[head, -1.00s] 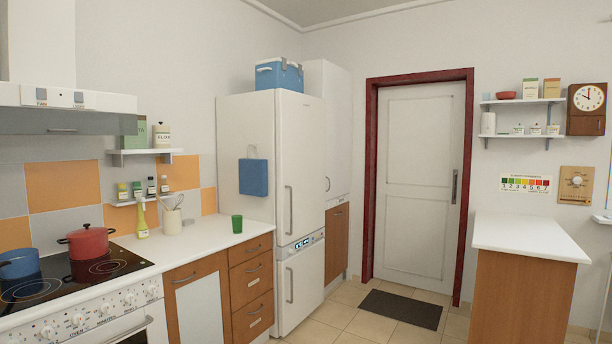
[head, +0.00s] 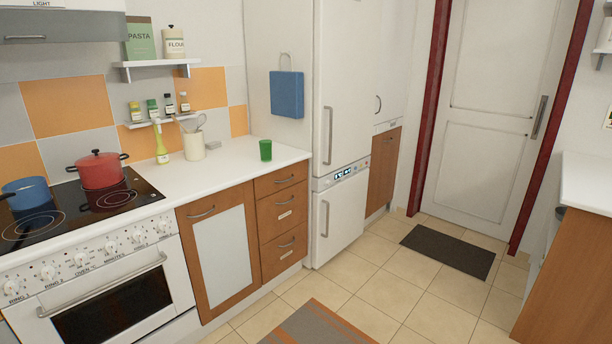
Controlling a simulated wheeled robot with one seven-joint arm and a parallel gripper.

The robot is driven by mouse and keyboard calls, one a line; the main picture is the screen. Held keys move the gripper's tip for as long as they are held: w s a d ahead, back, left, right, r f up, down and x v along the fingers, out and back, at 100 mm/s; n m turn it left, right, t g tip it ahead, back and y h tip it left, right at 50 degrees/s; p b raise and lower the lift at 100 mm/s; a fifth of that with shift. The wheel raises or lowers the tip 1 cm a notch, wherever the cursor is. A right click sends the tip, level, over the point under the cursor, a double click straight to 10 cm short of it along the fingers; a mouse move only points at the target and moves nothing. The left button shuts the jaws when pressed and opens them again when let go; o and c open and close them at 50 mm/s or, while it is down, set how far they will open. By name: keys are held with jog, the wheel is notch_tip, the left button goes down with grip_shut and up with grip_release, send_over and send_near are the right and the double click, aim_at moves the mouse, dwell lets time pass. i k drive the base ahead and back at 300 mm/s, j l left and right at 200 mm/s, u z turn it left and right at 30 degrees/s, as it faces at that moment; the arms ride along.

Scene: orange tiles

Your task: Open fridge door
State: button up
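The white fridge (head: 318,90) stands past the end of the counter in the head view, with its top cut off by the frame. Its tall upper door (head: 345,60) is shut and has a vertical handle (head: 328,135). A small control panel with a display (head: 342,174) sits below it. The lower door (head: 342,228) is also shut and has its own vertical handle (head: 324,218). A blue bag (head: 287,95) hangs on the fridge's left side. My gripper is not in view.
The counter (head: 235,165) with drawers (head: 283,214) runs left of the fridge, then the stove (head: 85,225). A dark mat (head: 450,250) lies before the closed white room door (head: 495,110). A striped rug (head: 318,325) lies in front. The tiled floor before the fridge is clear.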

aim_at(347, 33)
jog(key=i+l, duration=0.15)
jog(key=i, duration=0.6)
jog(key=i+l+z, duration=0.1)
jog(key=i, duration=0.65)
jog(key=i+l, duration=0.15)
jog(key=i, duration=0.6)
